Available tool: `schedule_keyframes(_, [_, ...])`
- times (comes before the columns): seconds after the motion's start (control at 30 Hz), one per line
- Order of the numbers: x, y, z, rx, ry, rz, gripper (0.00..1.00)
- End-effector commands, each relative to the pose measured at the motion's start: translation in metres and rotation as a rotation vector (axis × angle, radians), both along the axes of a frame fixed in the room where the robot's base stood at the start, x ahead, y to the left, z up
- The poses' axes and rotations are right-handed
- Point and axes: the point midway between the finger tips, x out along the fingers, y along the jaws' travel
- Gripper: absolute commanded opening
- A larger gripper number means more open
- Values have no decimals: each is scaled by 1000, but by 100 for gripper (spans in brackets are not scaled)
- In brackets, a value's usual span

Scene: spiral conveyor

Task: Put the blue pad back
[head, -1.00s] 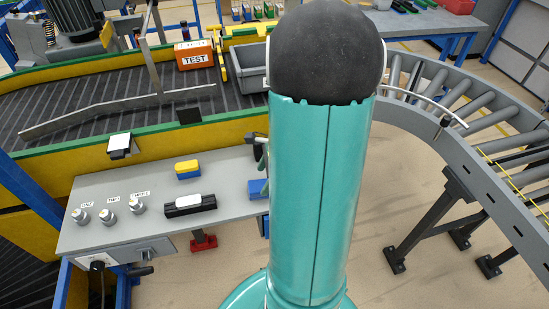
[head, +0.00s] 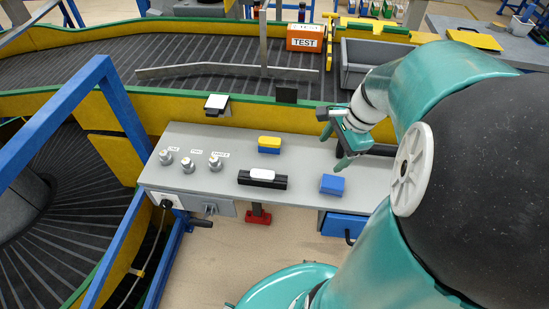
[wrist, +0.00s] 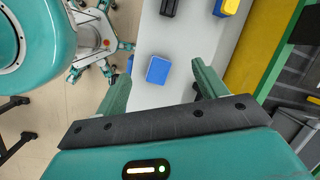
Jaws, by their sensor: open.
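A blue pad (head: 332,184) lies on the right part of a grey bench (head: 210,143), near its front edge. In the wrist view the blue pad (wrist: 158,70) shows between the two fingers, some way beyond them. My gripper (head: 334,147) is open and empty, above the bench and behind the blue pad in the head view. Its green fingers are apart from the pad. A yellow-topped block with a blue lower part (head: 269,146) sits near the middle of the bench. A black block with a white top (head: 262,179) lies in front of it.
Several knobs (head: 188,165) stand on the bench's left. A blue drawer (head: 343,226) is below its right end. A yellow conveyor wall (head: 180,113) runs behind the bench, with an orange TEST box (head: 305,39) and a grey bin (head: 368,58) beyond. A blue frame (head: 122,100) stands at left.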

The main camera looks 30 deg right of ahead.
Motion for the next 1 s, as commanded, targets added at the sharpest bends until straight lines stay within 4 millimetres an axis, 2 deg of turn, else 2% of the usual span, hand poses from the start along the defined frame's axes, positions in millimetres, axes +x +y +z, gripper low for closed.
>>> schedule_keyframes(0.03, [4, 25, 15, -64, -39, 151, 71])
schedule_keyframes(0.1, [5, 54, 30, -153, -85, 363, 71])
schedule_keyframes(0.3, [-8, 128, 67, -418, -221, 946, 71])
schedule_keyframes(0.4, [-20, 157, 82, -549, -286, 1208, 71])
schedule_keyframes(0.5, [-30, 177, 91, -656, -337, 1403, 71])
schedule_keyframes(0.67, [-39, 190, 98, -742, -370, 1549, 71])
schedule_keyframes(1.0, [-39, 190, 98, -746, -370, 1558, 71])
